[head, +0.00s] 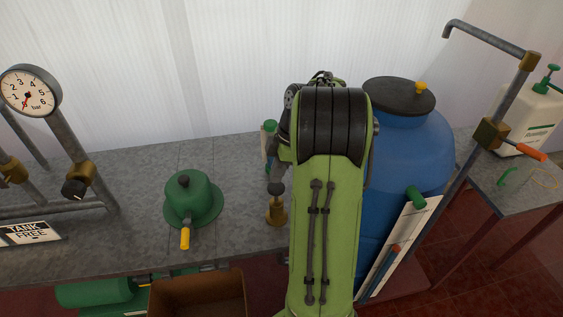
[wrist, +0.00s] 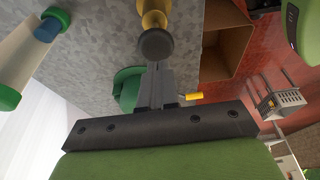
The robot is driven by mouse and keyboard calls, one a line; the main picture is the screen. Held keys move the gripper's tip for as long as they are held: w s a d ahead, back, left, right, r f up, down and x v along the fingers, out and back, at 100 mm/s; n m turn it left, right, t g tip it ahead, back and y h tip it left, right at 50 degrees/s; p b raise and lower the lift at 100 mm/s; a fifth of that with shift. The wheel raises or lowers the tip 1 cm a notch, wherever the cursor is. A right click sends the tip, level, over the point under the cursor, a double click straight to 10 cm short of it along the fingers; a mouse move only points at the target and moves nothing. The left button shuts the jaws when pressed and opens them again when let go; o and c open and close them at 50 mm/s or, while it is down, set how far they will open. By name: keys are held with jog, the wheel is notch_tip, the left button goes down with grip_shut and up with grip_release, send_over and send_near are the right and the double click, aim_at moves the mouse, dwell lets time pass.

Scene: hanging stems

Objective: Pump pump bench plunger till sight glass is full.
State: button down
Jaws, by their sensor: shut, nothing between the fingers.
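The pump plunger (head: 277,206) is a brass body with a round black knob, upright on the grey bench beside my arm. In the wrist view the black knob (wrist: 157,45) sits right at the fingertips of my gripper (wrist: 156,70). The gripper is shut and empty; whether it touches the knob I cannot tell. The sight glass (wrist: 28,58) is a pale cylinder with green end caps and a short blue band near its base end; most of it looks clear. In the head view the sight glass (head: 267,141) stands behind the plunger, partly hidden by my arm.
A green domed device (head: 193,200) with a yellow handle stands left of the plunger. A pressure gauge (head: 30,90) and pipes are at far left. A blue barrel (head: 415,150) and a standpipe (head: 505,100) are at right. An open brown box (head: 195,295) is below the bench front.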

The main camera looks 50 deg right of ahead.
aim_at(279, 187)
notch_tip(279, 187, down, 2)
jog(key=shift+d+f, duration=0.1)
notch_tip(279, 187, down, 4)
jog(key=b, duration=0.4)
jog(key=shift+f, duration=0.15)
jog(key=shift+s, duration=0.2)
